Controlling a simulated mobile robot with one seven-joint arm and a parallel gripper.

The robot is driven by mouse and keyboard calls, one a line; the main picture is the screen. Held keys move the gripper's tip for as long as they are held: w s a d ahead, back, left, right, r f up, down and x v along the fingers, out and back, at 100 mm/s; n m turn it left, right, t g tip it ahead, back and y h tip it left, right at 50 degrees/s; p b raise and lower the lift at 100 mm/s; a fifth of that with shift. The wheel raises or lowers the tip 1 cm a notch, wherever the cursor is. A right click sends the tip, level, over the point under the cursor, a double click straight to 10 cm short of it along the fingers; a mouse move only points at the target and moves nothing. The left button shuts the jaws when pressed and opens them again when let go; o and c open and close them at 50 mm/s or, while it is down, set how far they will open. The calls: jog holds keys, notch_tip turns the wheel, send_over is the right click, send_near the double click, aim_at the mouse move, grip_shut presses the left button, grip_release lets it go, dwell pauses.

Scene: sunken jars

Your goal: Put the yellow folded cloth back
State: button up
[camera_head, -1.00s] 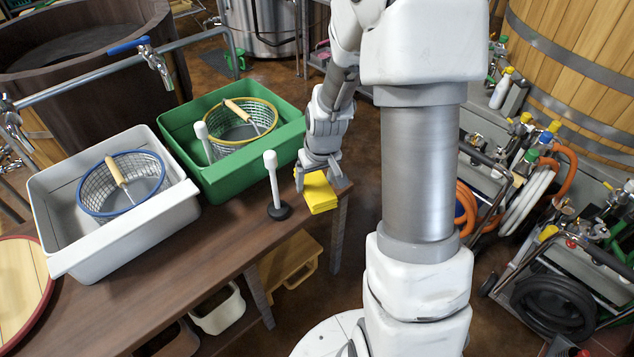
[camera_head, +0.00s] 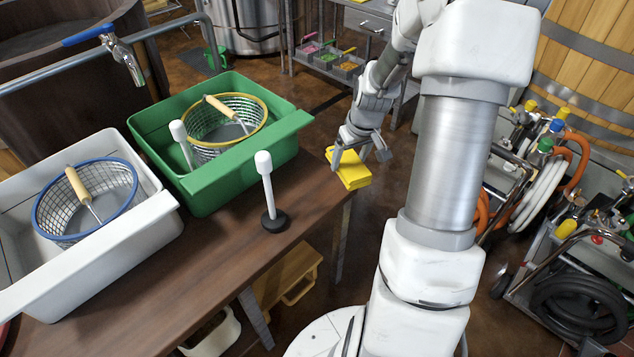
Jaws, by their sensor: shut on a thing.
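The yellow folded cloth (camera_head: 352,177) is a small flat stack at the right end of the brown wooden table (camera_head: 225,262). My gripper (camera_head: 359,160) is right above it and shut on it, with one finger at its left side and the other near its upper right. The gripper partly hides the cloth's top. I cannot tell whether the cloth touches the table or hangs just clear of it.
A white post on a black base (camera_head: 274,220) stands left of the cloth. A green tub (camera_head: 222,182) and a grey-white tub (camera_head: 110,248), each with a wire basket, fill the left. Hose carts (camera_head: 560,250) stand right. Small bins (camera_head: 345,62) sit on a shelf behind.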

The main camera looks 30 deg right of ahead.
jog(key=w+a+f, duration=0.1)
jog(key=a, duration=0.1)
jog(key=w+a+f+b, duration=0.1)
jog(key=w+a+f, duration=0.1)
jog(key=w+a+f+b, duration=0.1)
jog(key=a, duration=0.1)
jog(key=shift+w+f, duration=0.4)
jog(key=shift+f+b, duration=0.95)
jog(key=shift+f, duration=1)
jog(key=shift+f, duration=0.25)
jog(key=o, duration=1.4)
jog(key=shift+r, duration=0.1)
jog(key=shift+c, duration=0.2)
jog(key=p+v, duration=0.4)
jog(key=v, duration=0.8)
jog(key=shift+r, duration=0.2)
jog(key=shift+w, duration=0.1)
